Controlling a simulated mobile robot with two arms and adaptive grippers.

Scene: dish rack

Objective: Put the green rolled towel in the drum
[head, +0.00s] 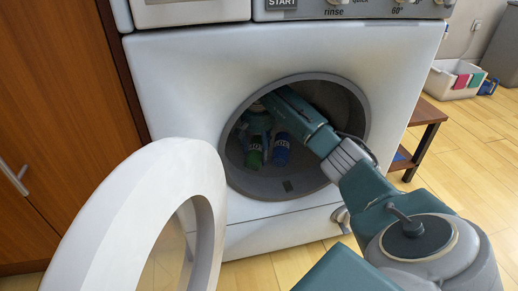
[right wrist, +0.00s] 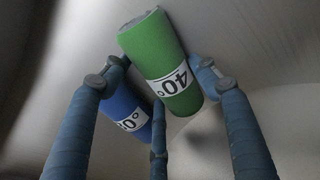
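The green rolled towel (head: 254,153) lies inside the washing machine drum (head: 300,183), to the left of a blue rolled towel (head: 281,151). My right gripper (head: 257,126) is inside the drum, just above and behind the green towel. In the right wrist view, the green towel (right wrist: 160,58) with a 40° label lies at the spread fingertips of my right gripper (right wrist: 160,80). The fingers look open, and I see no clear grip on it. The blue towel (right wrist: 124,112) is partly behind the left finger. My left gripper is not in view.
The round white washer door (head: 125,215) stands open at the front left. A wooden cabinet (head: 60,110) is at the left. A small wooden table (head: 428,112) and a white basket (head: 448,83) with coloured items are at the right.

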